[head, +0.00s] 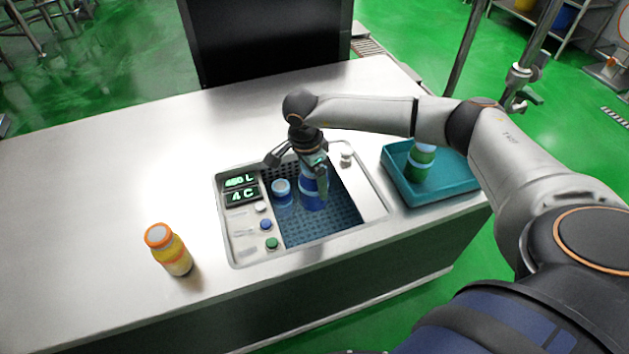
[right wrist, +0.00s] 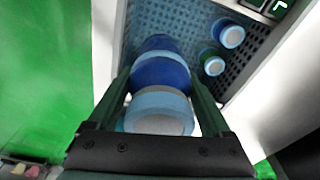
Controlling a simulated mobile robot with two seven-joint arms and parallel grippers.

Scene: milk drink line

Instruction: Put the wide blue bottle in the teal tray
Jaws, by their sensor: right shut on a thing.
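The wide blue bottle (head: 313,194) is in the sunken, perforated basin, partly covered by my right gripper (head: 314,170). In the right wrist view the blue bottle (right wrist: 160,73) shows a pale blue cap and sits between the two fingers of the right gripper (right wrist: 160,108), which is shut on it. I cannot tell whether it touches the basin floor. The teal tray (head: 443,192) lies on the counter to the right of the basin, with a green bottle (head: 419,163) standing in it. My left gripper is not in view.
A smaller blue bottle (head: 282,190) stands left of the held one. The right wrist view shows a blue-capped bottle (right wrist: 231,36) and a greenish one (right wrist: 212,62). An orange-yellow bottle (head: 168,250) stands on the counter's left. The tray's front part looks free.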

